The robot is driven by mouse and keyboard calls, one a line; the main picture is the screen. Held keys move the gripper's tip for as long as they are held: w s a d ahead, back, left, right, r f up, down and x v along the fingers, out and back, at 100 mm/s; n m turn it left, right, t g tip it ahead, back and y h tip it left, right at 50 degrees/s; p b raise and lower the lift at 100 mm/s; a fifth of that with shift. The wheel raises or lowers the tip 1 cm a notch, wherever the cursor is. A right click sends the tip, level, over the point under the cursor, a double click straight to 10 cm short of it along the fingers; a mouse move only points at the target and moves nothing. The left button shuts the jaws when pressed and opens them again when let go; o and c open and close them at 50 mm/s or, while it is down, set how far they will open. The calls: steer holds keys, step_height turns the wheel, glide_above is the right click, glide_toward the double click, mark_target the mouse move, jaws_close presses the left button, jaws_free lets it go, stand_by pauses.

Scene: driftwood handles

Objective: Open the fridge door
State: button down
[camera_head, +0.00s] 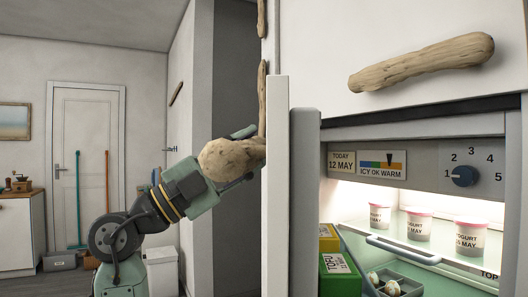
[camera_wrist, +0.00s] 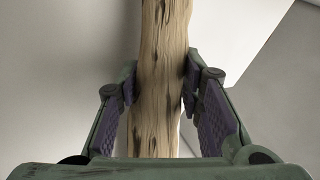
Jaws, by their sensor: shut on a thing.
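The fridge door (camera_head: 277,210) stands open and shows nearly edge-on in the head view. Its driftwood handle (camera_head: 228,159) sticks out on the door's left side. My gripper (camera_head: 243,155) is shut on this handle, with one finger above it and one below in the head view. In the wrist view the pale, cracked wood of the handle (camera_wrist: 163,40) runs upright between the two purple-padded fingers of my gripper (camera_wrist: 157,98). The lit fridge inside (camera_head: 400,205) is visible to the right of the door. The door's outer face is mostly hidden in the head view.
Inside the fridge, yogurt cups (camera_head: 417,225) stand on a glass shelf, with a green tofu box (camera_head: 338,272) below. A control panel with a blue dial (camera_head: 464,175) is above. Another driftwood handle (camera_head: 422,62) is on the upper front. Open room lies left, toward a white door (camera_head: 85,180).

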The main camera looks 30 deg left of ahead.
steer(key=shift+s+a+m+g+h, duration=0.2)
steer(key=shift+a+g+h, duration=0.1)
steer(key=shift+a, duration=0.3)
steer(key=shift+s+a+m+g+h, duration=0.1)
steer(key=shift+a+m+g+h, duration=0.15)
steer(key=shift+a, duration=0.3)
steer(key=c, duration=1.4)
jaws_free()
steer(key=shift+o, duration=0.2)
steer(key=v, duration=1.2)
